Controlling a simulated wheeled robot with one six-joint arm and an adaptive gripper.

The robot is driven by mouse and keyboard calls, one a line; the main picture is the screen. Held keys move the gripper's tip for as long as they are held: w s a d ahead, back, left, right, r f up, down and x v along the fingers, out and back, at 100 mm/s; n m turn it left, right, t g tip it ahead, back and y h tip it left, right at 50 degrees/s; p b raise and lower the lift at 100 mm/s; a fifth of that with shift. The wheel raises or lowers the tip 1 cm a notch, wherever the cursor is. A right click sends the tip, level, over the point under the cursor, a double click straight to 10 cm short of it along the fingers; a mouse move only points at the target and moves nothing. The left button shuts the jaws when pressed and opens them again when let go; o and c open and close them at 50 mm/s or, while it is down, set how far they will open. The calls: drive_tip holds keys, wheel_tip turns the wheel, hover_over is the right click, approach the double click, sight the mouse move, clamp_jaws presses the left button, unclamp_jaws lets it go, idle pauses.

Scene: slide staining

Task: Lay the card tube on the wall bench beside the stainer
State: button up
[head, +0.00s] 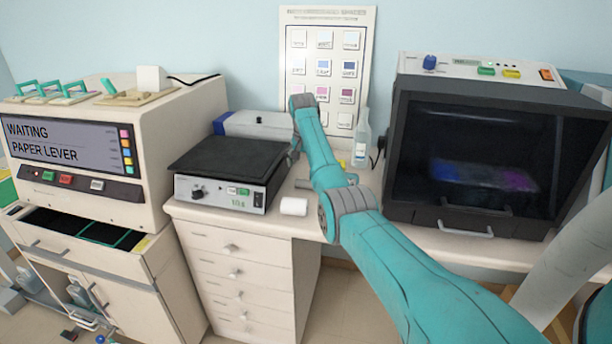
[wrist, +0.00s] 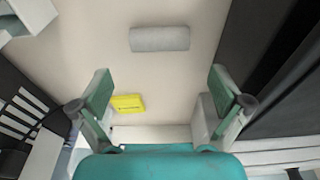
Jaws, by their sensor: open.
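I cannot tell for sure which machine is the stainer: a cream one with a screen (head: 70,145) stands left, a dark-fronted cabinet (head: 490,160) right.
A black-topped plate device (head: 230,160) stands left of the tube, with a blue-grey box (head: 255,125) behind it. A clear bottle (head: 362,140) stands near the wall. A yellow item (wrist: 128,103) lies near my left finger. Some bare bench surrounds the tube.

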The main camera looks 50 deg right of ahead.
wheel_tip(320, 180, up, 6)
drive_tip(key=a, duration=0.1)
drive_tip(key=shift+s+r, duration=0.15)
drive_tip(key=shift+s, duration=0.05)
idle(0.5)
